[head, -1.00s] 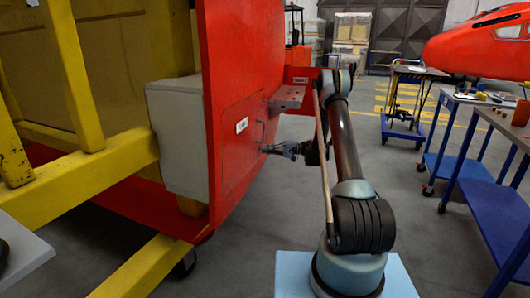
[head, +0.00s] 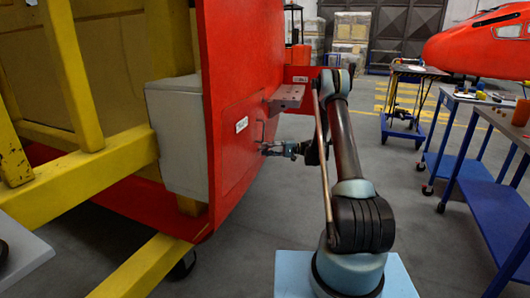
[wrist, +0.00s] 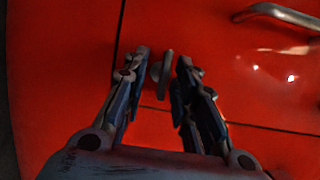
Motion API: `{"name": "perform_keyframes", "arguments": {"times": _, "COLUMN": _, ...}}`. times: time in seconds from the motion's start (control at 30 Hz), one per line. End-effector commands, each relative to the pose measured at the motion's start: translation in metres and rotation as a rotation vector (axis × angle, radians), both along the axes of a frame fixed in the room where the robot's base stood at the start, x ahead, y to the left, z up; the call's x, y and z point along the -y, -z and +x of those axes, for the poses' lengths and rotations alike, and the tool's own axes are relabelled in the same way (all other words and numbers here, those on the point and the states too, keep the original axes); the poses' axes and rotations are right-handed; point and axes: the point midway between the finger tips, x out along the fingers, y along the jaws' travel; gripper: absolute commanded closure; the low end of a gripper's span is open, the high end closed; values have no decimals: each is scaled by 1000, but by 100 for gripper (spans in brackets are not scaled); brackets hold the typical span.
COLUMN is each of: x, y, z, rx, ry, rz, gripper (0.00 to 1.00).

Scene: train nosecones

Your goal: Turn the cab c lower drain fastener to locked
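The drain fastener (wrist: 163,75) is a small grey tab on the red panel in the wrist view, upright and slightly tilted. My gripper (wrist: 160,65) is open, with one finger on each side of the tab. Narrow gaps show between the tab and both fingers, so neither clearly touches it. In the head view my gripper (head: 268,149) is at the red panel (head: 235,165), close to its surface. The fastener is too small to make out there, and I cannot read its lock state.
A curved metal handle (wrist: 280,14) is on the panel at upper right in the wrist view. A bracket (head: 287,97) juts out above my gripper in the head view. A yellow frame (head: 75,75) stands at left, blue carts (head: 490,190) at right.

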Motion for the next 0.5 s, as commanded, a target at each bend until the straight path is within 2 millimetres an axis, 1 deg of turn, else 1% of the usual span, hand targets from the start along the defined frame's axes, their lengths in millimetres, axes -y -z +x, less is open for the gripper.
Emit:
{"name": "perform_keyframes", "arguments": {"times": 0.17, "x": 13, "y": 0, "z": 2, "rx": 0, "ry": 1, "rz": 0, "gripper": 74}}
{"name": "perform_keyframes", "arguments": {"times": 0.27, "x": 29, "y": 0, "z": 5, "rx": 0, "ry": 3, "rz": 0, "gripper": 74}}
{"name": "perform_keyframes", "arguments": {"times": 0.5, "x": 76, "y": 1, "z": 12, "rx": -1, "ry": 4, "rz": 0, "gripper": 74}}
